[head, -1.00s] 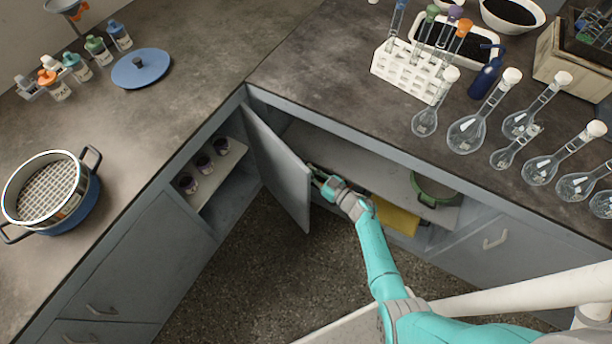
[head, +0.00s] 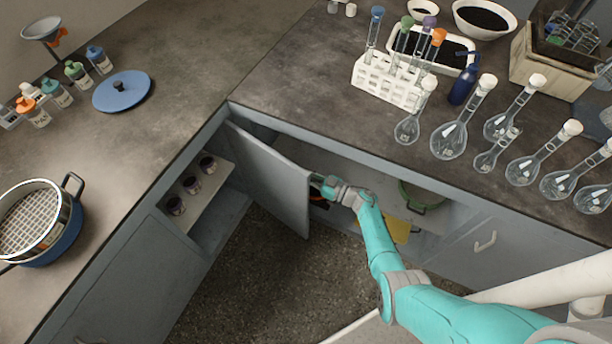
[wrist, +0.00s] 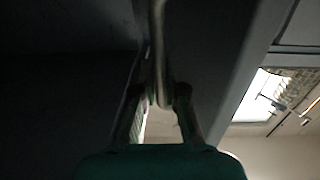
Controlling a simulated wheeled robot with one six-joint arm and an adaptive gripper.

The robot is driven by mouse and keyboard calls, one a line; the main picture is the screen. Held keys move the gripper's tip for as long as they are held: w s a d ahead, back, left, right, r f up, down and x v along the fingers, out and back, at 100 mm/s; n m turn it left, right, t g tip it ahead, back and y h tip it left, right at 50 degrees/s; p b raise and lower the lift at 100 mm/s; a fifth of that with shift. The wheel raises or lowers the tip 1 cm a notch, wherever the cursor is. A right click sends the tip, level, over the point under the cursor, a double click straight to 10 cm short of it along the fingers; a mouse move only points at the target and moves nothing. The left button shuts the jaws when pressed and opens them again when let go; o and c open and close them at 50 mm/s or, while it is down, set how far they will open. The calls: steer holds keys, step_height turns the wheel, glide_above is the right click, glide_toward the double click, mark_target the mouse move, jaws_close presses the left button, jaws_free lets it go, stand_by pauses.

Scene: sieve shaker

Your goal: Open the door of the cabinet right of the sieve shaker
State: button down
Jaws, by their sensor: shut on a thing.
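The grey cabinet door (head: 268,182) stands partly open in the head view, hinged at the inner corner of the counters. My gripper (head: 322,187) is at the door's free edge, on its inner or handle side; its fingertips are mostly hidden there. In the wrist view my gripper (wrist: 165,98) has its fingers on either side of an upright bar handle (wrist: 159,45) and is shut on it. The round sieve with a blue base (head: 32,222) stands on the left counter. The open cabinet's shelf (head: 355,178) shows right of the door.
A green pot (head: 422,198) and a yellow thing (head: 398,231) are in the cabinet. Several glass flasks (head: 449,138) and a white tube rack (head: 385,82) stand on the counter above. An open shelf with dark cups (head: 192,184) lies left of the door. The floor (head: 245,265) below is clear.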

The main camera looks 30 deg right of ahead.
steer(key=c, duration=1.5)
jaws_free()
steer(key=v, duration=1.2)
steer(key=shift+a, duration=0.1)
steer(key=s+a+r+m+t+h, duration=0.35)
steer(key=s+a+r+h, duration=0.3)
steer(key=s+a, duration=0.7)
steer(key=s+r+m+g+h, duration=0.1)
steer(key=s+r, duration=0.6)
steer(key=s+r+m+g+h, duration=0.1)
steer(key=s+r, duration=0.6)
steer(key=s, duration=0.1)
steer(key=s+a+r+m+g+h, duration=0.1)
steer(key=s+r, duration=0.6)
steer(key=s, duration=0.1)
steer(key=shift+s+a+r+g+h, duration=0.15)
steer(key=shift+s+r+g+h, duration=0.1)
steer(key=shift+r+g, duration=0.1)
